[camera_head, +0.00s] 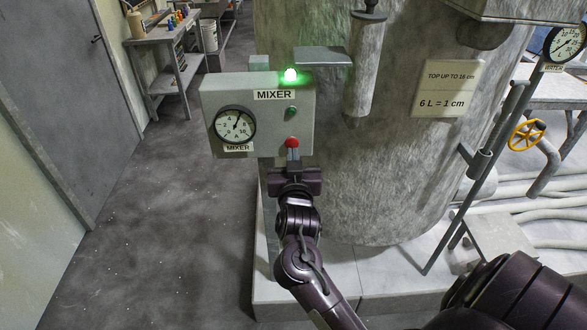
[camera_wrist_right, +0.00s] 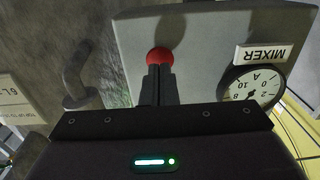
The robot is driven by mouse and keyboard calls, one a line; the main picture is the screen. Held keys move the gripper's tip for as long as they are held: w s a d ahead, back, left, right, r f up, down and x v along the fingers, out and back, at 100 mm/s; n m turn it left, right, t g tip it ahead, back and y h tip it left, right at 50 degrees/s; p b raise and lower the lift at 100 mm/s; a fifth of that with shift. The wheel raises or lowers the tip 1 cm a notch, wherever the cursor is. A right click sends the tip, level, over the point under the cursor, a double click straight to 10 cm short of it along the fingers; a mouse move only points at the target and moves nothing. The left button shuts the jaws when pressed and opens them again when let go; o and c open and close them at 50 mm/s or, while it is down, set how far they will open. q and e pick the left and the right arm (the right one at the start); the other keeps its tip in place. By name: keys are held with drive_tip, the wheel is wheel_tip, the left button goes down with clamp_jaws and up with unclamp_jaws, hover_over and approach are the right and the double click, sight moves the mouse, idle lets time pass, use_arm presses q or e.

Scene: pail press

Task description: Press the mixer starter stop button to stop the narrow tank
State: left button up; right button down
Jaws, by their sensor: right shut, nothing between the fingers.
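The mixer starter is a grey box (camera_head: 258,92) labelled MIXER on the front of the tank (camera_head: 400,130). Its green lamp (camera_head: 290,75) on top is lit. A green button (camera_head: 291,112) sits above a red stop button (camera_head: 292,142); the red button also shows in the right wrist view (camera_wrist_right: 160,57). My right gripper (camera_head: 292,155) is shut and empty, its fingertips at the lower edge of the red button. In the right wrist view the fingertips (camera_wrist_right: 156,72) overlap the button; I cannot tell whether they touch it. My left gripper is not in view.
A round gauge (camera_head: 235,124) is on the box's left side. A sign (camera_head: 446,88) is on the tank. A yellow valve wheel (camera_head: 526,135) and pipes stand at right. A workbench (camera_head: 172,55) is at the back left, with open floor (camera_head: 165,220) before it.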

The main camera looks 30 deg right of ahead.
drive_tip(key=shift+w+d, duration=0.25)
drive_tip(key=shift+w, duration=0.15)
drive_tip(key=shift+w, duration=0.1)
drive_tip(key=shift+w+d, duration=0.3)
drive_tip(key=shift+w, duration=0.15)
drive_tip(key=p+v, duration=0.1)
drive_tip(key=v, duration=0.4)
drive_tip(key=shift+s+a+p, duration=0.15)
drive_tip(key=shift+s+p, duration=0.1)
drive_tip(key=shift+p, duration=0.15)
idle(0.8)
